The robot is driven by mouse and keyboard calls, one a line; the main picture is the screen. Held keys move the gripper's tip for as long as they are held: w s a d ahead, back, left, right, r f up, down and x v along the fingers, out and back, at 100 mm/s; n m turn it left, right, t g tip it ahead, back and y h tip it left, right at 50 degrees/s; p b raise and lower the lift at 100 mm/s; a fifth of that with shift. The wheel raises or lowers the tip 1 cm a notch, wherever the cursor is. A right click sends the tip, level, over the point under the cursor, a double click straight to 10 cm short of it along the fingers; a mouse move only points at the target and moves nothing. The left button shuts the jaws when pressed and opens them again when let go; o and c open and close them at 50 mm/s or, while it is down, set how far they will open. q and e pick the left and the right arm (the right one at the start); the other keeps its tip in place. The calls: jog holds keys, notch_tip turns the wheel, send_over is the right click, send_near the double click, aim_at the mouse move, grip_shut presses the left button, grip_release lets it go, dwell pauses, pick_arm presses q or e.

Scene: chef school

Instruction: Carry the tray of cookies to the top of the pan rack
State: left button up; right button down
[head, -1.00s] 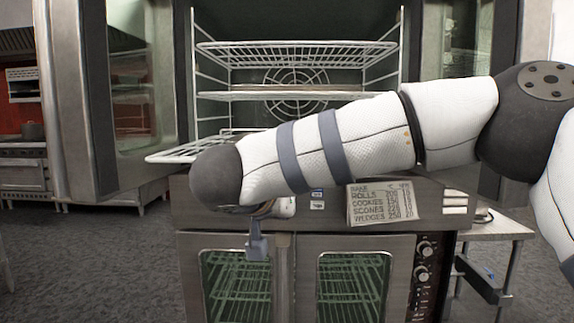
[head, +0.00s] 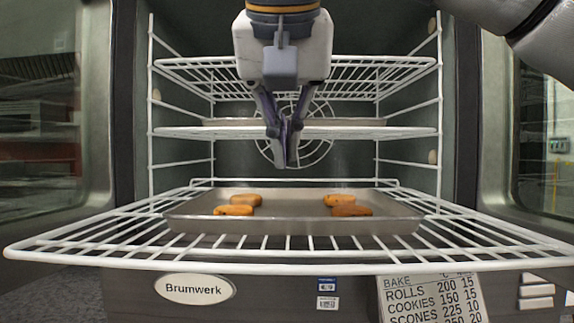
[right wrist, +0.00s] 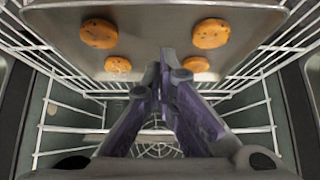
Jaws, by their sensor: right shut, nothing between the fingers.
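The tray of cookies (head: 290,233) lies flat on the pulled-out lowest wire rack (head: 90,240) of the open oven. Several round brown cookies (head: 345,211) sit on it in two groups, left and right. My right gripper (head: 287,163) hangs above the tray, pointing down, near its back edge in the picture. Its fingers are closed together with nothing between them. In the right wrist view the shut fingertips (right wrist: 166,62) show over the tray (right wrist: 150,30), between the cookies (right wrist: 100,33). My left gripper is not in view. No pan rack shows.
Two more wire racks are inside the oven; the upper rack (head: 200,72) is empty and the middle rack (head: 180,132) bears a flat pan (head: 330,121). Oven doors stand open at both sides. A temperature list (head: 430,299) hangs on the front below.

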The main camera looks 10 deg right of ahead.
aim_at(287, 232)
jog(key=x, duration=0.8)
jog(key=shift+w+f+b, duration=0.1)
jog(key=shift+f+b, duration=0.1)
jog(key=shift+b, duration=0.1)
jog(key=shift+f, duration=0.2)
jog(key=s, duration=0.2)
jog(key=shift+s+a+r+p, duration=0.3)
jog(key=shift+s+a, duration=0.1)
jog(key=shift+s+a+f, duration=0.1)
jog(key=shift+s, duration=0.4)
jog(key=shift+w+f, duration=0.1)
